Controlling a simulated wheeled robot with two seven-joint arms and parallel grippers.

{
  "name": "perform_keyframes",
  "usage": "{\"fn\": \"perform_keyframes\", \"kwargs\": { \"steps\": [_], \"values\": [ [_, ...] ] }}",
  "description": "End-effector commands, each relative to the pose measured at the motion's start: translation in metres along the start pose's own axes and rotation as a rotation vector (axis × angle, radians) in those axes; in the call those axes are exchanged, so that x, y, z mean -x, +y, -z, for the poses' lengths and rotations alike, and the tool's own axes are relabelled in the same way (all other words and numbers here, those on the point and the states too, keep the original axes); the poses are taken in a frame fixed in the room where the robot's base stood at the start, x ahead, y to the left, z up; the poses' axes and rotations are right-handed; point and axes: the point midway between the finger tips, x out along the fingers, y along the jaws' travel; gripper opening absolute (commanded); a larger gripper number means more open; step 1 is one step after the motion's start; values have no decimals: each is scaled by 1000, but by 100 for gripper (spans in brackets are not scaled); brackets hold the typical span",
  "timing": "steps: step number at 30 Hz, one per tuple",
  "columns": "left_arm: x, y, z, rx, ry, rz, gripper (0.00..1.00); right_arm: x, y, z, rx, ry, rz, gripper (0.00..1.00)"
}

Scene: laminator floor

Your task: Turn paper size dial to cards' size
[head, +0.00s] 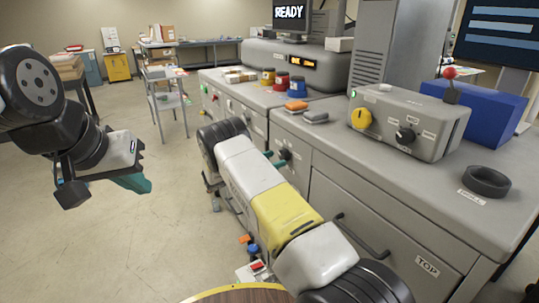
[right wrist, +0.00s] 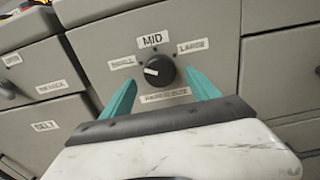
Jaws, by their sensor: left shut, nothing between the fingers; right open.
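In the right wrist view the dial (right wrist: 159,70) is a round black knob on a grey cabinet front. Labels SMALL, MID and LARGE run around its top; the label below it is too blurred to read. Its white pointer mark lies toward the left, on the SMALL side. My right gripper (head: 274,160) is open, its teal fingers on either side of the knob in that view; I cannot tell whether they touch it. In the head view the dial (head: 285,154) is small beside the fingertips. My left gripper (head: 138,183) is shut and empty over the floor at left. No cards are clearly identifiable.
A grey unit (head: 412,120) with a yellow knob (head: 361,118) and a black knob (head: 404,136) stands on the counter. A black ring (head: 486,181) lies at right. A drawer handle (head: 362,236) sticks out below. Open floor lies at left.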

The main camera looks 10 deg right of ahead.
Motion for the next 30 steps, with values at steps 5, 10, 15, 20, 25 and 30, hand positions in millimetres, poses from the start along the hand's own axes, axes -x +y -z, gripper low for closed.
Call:
{"fn": "perform_keyframes", "kwargs": {
  "steps": [5,10,15,20,25,30],
  "values": [
    [0,0,0,0,0,0,0,-22,0,0,-1,2,1,70],
    [0,0,0,0,0,0,0,-28,0,0,-1,1,-1,70],
    [0,0,0,0,0,0,0,-29,0,0,-1,1,-1,70],
    [0,0,0,0,0,0,0,-28,0,0,-1,1,0,44],
    [0,0,0,0,0,0,0,-28,0,0,-1,1,-1,11],
    [0,0,0,0,0,0,0,-28,0,0,-7,1,-1,8]
  ]
}}
